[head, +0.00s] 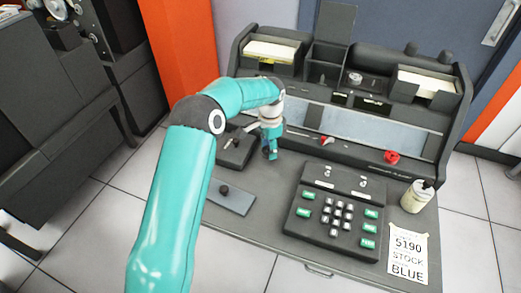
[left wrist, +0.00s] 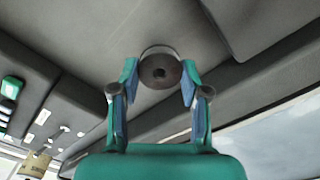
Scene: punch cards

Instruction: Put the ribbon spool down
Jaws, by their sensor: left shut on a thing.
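My left gripper (head: 269,152) is low over the left part of the grey desk (head: 275,180), close to the front of the machine. In the left wrist view its two blue-padded fingers (left wrist: 160,85) are shut on the ribbon spool (left wrist: 160,70), one on each side. The spool shows a dark round end face with a small hole and a paler rim behind. In the head view I cannot make out the spool at the gripper. I cannot tell whether it touches the desk. My right gripper is not in view.
A dark keypad (head: 335,212) lies right of the gripper. A dark device (head: 238,148) and a grey plate with a knob (head: 231,197) lie left. A bottle (head: 416,197) and a "5190 STOCK BLUE" sheet (head: 407,256) are far right. Red knob (head: 392,157) on the machine.

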